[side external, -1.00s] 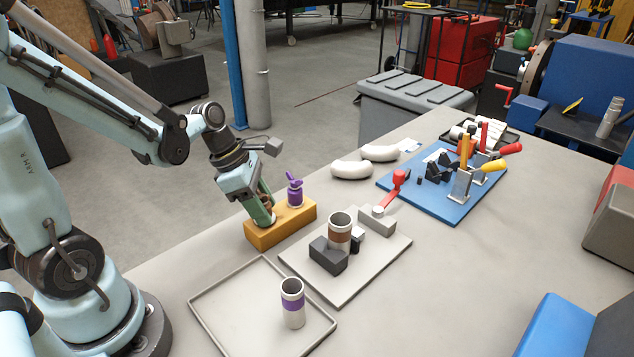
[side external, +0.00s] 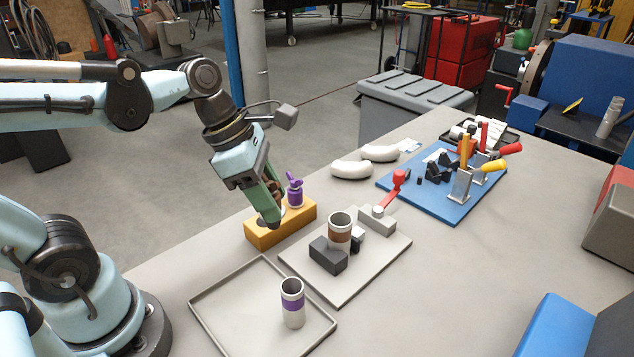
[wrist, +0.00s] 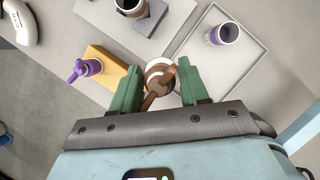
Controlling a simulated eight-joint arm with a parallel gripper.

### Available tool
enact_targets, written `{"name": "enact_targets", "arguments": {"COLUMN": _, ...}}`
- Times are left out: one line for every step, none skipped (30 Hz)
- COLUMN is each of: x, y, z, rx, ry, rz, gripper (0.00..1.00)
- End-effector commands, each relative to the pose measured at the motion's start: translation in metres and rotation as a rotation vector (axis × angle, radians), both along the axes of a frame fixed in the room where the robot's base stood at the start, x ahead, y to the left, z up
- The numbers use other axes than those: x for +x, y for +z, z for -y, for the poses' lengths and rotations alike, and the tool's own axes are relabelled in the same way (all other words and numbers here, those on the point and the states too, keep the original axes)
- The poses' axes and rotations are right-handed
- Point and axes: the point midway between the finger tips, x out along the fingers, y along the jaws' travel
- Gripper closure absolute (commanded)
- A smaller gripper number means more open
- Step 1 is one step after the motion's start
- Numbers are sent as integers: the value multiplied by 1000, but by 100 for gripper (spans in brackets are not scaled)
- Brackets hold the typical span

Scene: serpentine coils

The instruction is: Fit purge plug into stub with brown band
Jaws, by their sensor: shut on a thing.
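The stub with the brown band (side external: 340,232) stands upright, open end up, in a dark clamp on a grey plate; it also shows at the top of the wrist view (wrist: 131,6). My gripper (side external: 275,213) is shut on a plug with a brown handle (wrist: 158,84), best seen between the green fingers in the wrist view. In the side view the fingers mostly hide this plug. It is held above the orange block (side external: 277,230), to the left of the stub. A purple-banded plug (side external: 295,192) stands in that block.
A grey tray (side external: 207,327) holds an upright stub with a purple band (side external: 292,304). A red-handled clamp (side external: 385,205) is beside the brown-banded stub. White bent tubes (side external: 352,170) and a blue fixture board (side external: 450,200) lie farther back.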

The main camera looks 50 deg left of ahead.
Motion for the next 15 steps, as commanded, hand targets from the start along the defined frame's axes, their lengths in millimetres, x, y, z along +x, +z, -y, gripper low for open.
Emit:
{"name": "enact_targets", "arguments": {"x": -3, "y": 4, "z": 7, "rx": 0, "ry": -5, "rz": 0, "gripper": 100}}
{"name": "enact_targets", "arguments": {"x": -4, "y": 6, "z": 9, "rx": 0, "ry": -4, "rz": 0, "gripper": 100}}
{"name": "enact_targets", "arguments": {"x": -5, "y": 8, "z": 13, "rx": 0, "ry": -4, "rz": 0, "gripper": 100}}
{"name": "enact_targets", "arguments": {"x": -6, "y": 9, "z": 15, "rx": 0, "ry": -4, "rz": 0, "gripper": 100}}
{"name": "enact_targets", "arguments": {"x": -7, "y": 11, "z": 17, "rx": 0, "ry": -1, "rz": 0, "gripper": 100}}
{"name": "enact_targets", "arguments": {"x": -7, "y": 12, "z": 19, "rx": 0, "ry": -2, "rz": 0, "gripper": 100}}
{"name": "enact_targets", "arguments": {"x": -7, "y": 13, "z": 20, "rx": 0, "ry": -2, "rz": 0, "gripper": 100}}
{"name": "enact_targets", "arguments": {"x": -7, "y": 15, "z": 21, "rx": 0, "ry": -1, "rz": 0, "gripper": 100}}
{"name": "enact_targets", "arguments": {"x": -5, "y": 17, "z": 23, "rx": 0, "ry": 0, "rz": 0, "gripper": 100}}
{"name": "enact_targets", "arguments": {"x": -3, "y": 19, "z": 24, "rx": 0, "ry": 0, "rz": 0, "gripper": 100}}
{"name": "enact_targets", "arguments": {"x": 1, "y": 21, "z": 25, "rx": 0, "ry": -1, "rz": 0, "gripper": 100}}
{"name": "enact_targets", "arguments": {"x": 6, "y": 24, "z": 27, "rx": 0, "ry": -1, "rz": 0, "gripper": 100}}
{"name": "enact_targets", "arguments": {"x": 10, "y": 26, "z": 28, "rx": 0, "ry": -1, "rz": 0, "gripper": 100}}
{"name": "enact_targets", "arguments": {"x": 16, "y": 29, "z": 29, "rx": 0, "ry": 0, "rz": 0, "gripper": 100}}
{"name": "enact_targets", "arguments": {"x": 23, "y": 33, "z": 31, "rx": 0, "ry": 1, "rz": 0, "gripper": 100}}
